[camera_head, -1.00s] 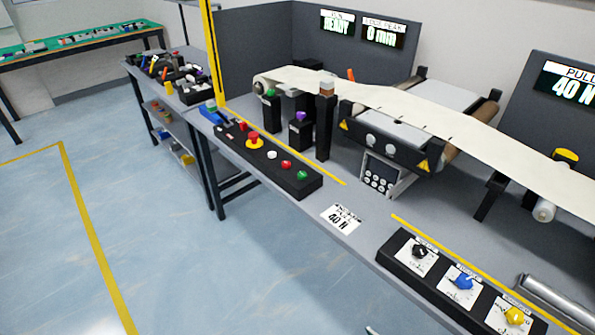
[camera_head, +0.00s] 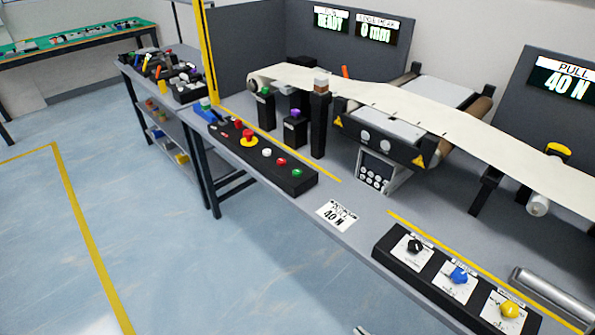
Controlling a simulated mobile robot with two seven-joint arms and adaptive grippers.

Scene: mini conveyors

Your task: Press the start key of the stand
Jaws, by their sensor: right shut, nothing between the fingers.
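The stand is a grey bench (camera_head: 352,236) with a web of pale material running over rollers. A black key box (camera_head: 222,142) lies along its front edge, with a red mushroom button on a yellow base (camera_head: 248,139), a white button (camera_head: 267,153), a red button (camera_head: 281,161) and a green button (camera_head: 297,174). No lettering by the green button can be read. My right gripper (camera_head: 361,330) shows only as a small tip at the bottom edge, shut and empty, in front of the bench and apart from the buttons. My left gripper is out of view.
A black box with black, blue and yellow knobs (camera_head: 458,276) sits at the front right. Posts (camera_head: 320,120) and a keypad (camera_head: 374,172) stand behind. The floor (camera_head: 190,270) at left is clear.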

